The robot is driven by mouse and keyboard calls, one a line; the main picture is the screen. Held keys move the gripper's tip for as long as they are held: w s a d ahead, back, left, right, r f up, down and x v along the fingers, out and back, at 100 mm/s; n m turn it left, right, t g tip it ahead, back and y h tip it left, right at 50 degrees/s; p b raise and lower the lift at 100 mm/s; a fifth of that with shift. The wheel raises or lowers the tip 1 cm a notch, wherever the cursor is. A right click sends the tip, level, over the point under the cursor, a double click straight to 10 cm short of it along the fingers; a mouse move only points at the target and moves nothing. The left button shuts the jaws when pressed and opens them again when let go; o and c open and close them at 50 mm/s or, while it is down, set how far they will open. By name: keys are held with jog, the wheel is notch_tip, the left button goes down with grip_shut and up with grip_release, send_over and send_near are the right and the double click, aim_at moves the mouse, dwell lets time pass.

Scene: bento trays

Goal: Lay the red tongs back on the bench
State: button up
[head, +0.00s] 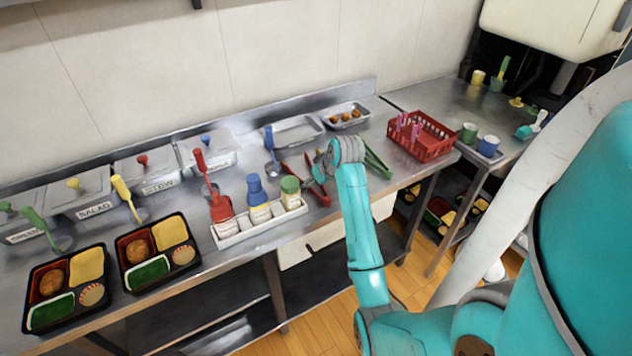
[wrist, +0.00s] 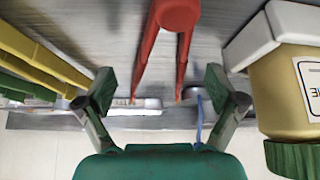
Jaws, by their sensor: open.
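The red tongs (head: 318,187) lie on the steel bench, just left of my gripper in the head view, partly hidden by it. In the wrist view the red tongs (wrist: 174,45) run down from the top middle, with two arms spreading toward the gap between my fingers. My gripper (wrist: 160,88) is open, with one finger on each side of the gap and nothing held between them. In the head view my gripper (head: 329,160) is low over the bench; whether a finger touches the tongs cannot be told.
Green tongs (head: 377,164) lie right of my gripper. A white caddy (head: 262,226) with sauce bottles stands left of the red tongs. A bottle (wrist: 290,90) is close by my right-hand finger in the wrist view. A red basket (head: 421,137) is further right.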

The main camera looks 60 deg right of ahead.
jog(key=v, duration=1.2)
dwell(0.3)
